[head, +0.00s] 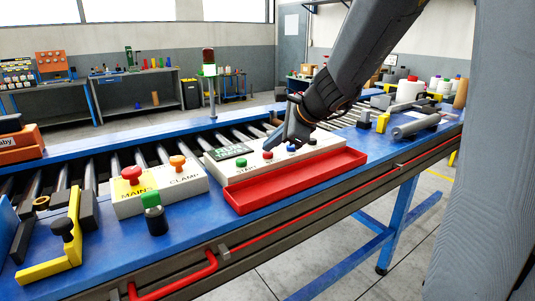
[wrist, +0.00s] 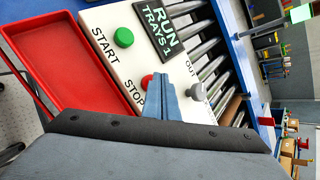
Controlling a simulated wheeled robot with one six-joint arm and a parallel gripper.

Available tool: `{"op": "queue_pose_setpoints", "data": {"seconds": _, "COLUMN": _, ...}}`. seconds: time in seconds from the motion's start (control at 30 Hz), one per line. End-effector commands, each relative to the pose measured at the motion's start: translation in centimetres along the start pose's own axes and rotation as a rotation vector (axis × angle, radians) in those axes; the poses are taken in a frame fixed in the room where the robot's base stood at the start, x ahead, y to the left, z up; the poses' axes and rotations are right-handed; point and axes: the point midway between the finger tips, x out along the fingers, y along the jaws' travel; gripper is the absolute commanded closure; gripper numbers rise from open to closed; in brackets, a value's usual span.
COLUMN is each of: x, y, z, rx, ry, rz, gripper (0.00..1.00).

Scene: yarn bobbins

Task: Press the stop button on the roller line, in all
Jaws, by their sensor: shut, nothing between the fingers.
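The stop button (wrist: 147,81) is a small red dome on the white control panel (wrist: 105,18), beside the word STOP in the wrist view. In the head view the red stop button (head: 267,155) shows on the panel's front half. My gripper (head: 275,143) is shut and empty, its tips low over the panel close to the red button. In the wrist view my shut fingers (wrist: 162,58) partly overlap the button's edge. I cannot tell whether they touch it. The dark display (wrist: 164,30) reads RUN, TRAYS 1.
On the same panel are a green START button (wrist: 123,37) and a grey knob (wrist: 195,91) near OUT. A red tray (head: 290,182) lies along the panel's front. Another box (head: 160,190) marked MAINS and CLAMP stands left. Rollers (wrist: 207,58) run behind the panel.

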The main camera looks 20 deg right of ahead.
Motion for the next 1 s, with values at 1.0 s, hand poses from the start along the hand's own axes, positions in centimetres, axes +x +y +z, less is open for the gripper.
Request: {"op": "queue_pose_setpoints", "data": {"seconds": 1.0, "x": -0.31, "y": -0.13, "z": 0.18, "rx": 0.0, "ry": 0.0, "rz": 0.001, "gripper": 1.0}}
